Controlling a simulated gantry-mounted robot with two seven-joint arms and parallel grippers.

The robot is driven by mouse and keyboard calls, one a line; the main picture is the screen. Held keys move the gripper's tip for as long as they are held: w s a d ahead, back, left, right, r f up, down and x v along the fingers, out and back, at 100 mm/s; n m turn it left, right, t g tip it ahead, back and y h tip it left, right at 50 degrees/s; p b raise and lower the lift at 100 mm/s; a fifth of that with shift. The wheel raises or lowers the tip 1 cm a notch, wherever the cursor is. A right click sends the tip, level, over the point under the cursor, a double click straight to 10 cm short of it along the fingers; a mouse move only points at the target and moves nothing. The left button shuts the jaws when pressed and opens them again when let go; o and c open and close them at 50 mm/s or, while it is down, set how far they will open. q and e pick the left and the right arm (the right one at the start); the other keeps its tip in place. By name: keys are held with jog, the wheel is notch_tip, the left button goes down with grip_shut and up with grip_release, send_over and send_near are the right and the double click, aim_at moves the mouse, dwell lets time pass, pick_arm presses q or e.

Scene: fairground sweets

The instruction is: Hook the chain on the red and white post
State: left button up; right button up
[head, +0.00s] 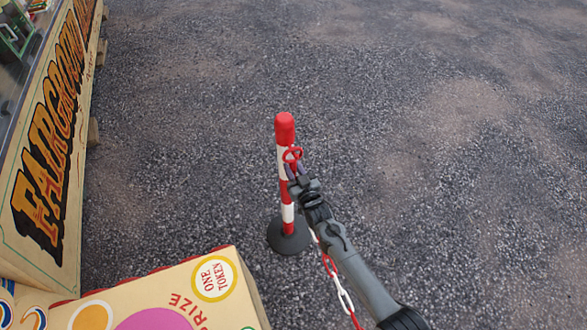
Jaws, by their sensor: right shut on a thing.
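The red and white post (285,133) stands upright on a round dark base (289,236) in the middle of the head view. My right gripper (292,170) is in front of the post's upper part and hides some of it. It is shut on the end of the red and white chain (342,295), near a red ring (292,154) at its top. The ring shows against the post's side, below the red cap. I cannot tell whether it touches the post. The chain hangs down beside my right arm and leaves the view at the bottom. My left gripper is not in view.
A fairground stall (75,100) with painted lettering runs along the left. A cream box (215,285) marked "ONE TOKEN" stands at the bottom left, close to the post's base. The gravel ground (430,120) behind and right of the post is clear.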

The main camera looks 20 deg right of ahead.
dwell(0.3)
jog(key=o, duration=1)
jog(key=shift+o, duration=0.2)
